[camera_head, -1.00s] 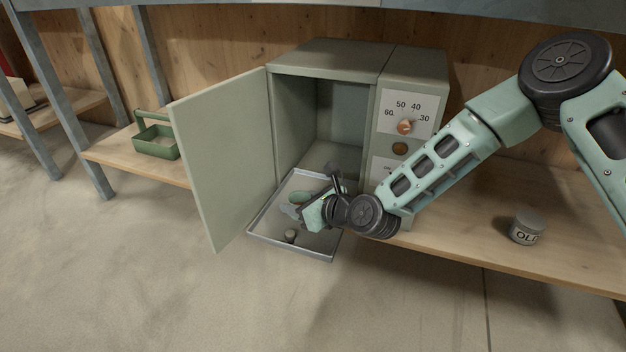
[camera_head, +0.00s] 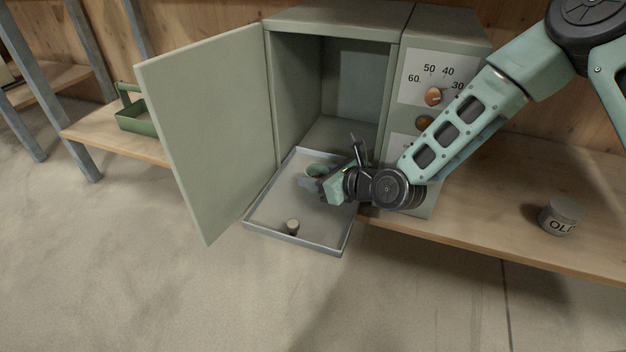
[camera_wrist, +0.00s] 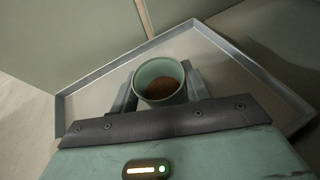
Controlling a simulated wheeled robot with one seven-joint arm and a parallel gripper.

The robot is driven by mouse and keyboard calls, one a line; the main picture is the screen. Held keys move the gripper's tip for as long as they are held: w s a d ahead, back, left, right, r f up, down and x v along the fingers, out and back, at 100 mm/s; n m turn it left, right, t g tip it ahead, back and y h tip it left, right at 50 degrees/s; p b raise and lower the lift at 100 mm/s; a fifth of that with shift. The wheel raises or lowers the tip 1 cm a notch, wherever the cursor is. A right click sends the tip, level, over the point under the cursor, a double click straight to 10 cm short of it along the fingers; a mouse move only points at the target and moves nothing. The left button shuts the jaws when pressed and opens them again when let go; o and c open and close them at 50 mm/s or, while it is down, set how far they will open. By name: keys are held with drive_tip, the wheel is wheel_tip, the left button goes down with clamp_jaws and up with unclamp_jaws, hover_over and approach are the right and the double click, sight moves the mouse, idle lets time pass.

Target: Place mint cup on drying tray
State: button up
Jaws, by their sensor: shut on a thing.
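The mint cup (camera_wrist: 159,82) is between the two fingers of my gripper (camera_wrist: 160,92) in the wrist view, with brown contents inside. My gripper is shut on it. In the head view the mint cup (camera_head: 317,171) shows partly beside my gripper (camera_head: 314,182), over the drying tray. The drying tray (camera_head: 268,216) is a shallow grey metal tray pulled out at the open front of the cabinet; its rim also shows in the wrist view (camera_wrist: 95,78). Whether the cup's base touches the tray is hidden.
The cabinet door (camera_head: 212,145) is open on the left. The dial panel (camera_head: 437,80) is behind my arm. A jar (camera_head: 562,216) stands on the shelf at right, a green carrier (camera_head: 139,121) at left.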

drive_tip(key=o, duration=1)
drive_tip(key=shift+c, duration=0.2)
drive_tip(key=shift+r, duration=0.15)
drive_tip(key=p+v, duration=0.6)
drive_tip(key=v, duration=0.6)
drive_tip(key=shift+s, duration=0.1)
